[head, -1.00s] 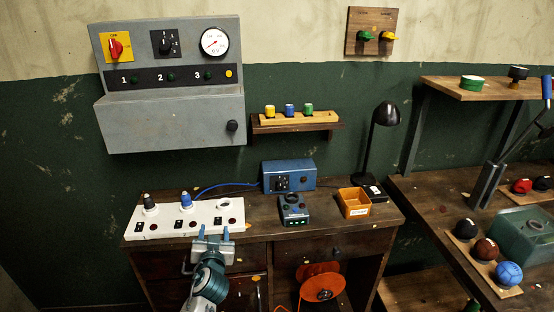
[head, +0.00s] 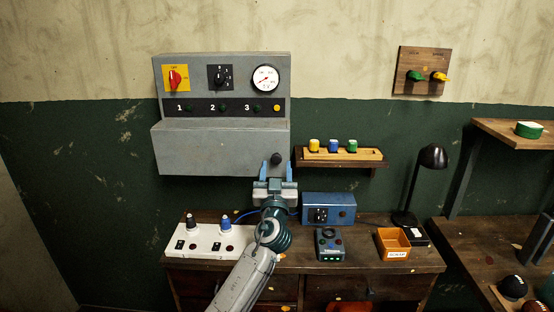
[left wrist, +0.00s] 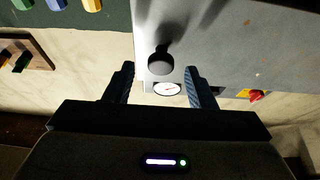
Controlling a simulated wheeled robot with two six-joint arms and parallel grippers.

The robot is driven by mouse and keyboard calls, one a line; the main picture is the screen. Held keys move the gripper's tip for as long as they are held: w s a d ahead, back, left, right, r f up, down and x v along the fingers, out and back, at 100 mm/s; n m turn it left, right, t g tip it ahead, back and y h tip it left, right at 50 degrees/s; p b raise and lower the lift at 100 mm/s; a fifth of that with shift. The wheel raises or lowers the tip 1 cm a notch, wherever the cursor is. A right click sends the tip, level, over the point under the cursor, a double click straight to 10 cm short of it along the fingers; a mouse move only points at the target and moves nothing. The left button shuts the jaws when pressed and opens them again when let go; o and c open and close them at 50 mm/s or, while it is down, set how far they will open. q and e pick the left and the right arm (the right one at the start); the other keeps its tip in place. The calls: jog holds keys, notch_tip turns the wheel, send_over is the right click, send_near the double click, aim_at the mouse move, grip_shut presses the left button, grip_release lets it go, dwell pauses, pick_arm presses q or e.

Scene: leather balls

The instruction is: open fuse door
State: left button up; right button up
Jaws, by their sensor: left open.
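The fuse door (head: 215,147) is the grey lower front of the wall box and looks closed. Its round black knob (head: 277,159) sits near the lower right corner. My left gripper (head: 275,172) is raised just below the knob, with its fingers pointing up at it. In the left wrist view the knob (left wrist: 160,63) lies between the two open fingers, a little beyond their tips. It appears untouched. The grey door face (left wrist: 225,45) also shows there. My right gripper is not in view.
Above the door is a panel with a red switch (head: 175,77), a dial and a gauge (head: 265,79). A shelf with colored fuses (head: 340,154) is close on the right. Below are a white socket strip (head: 209,242), a blue box (head: 329,208) and a lamp (head: 433,157).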

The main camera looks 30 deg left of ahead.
pick_arm(q)
jog(key=shift+x, duration=0.85)
jog(key=shift+a, duration=0.1)
jog(key=shift+f, duration=0.1)
grip_shut()
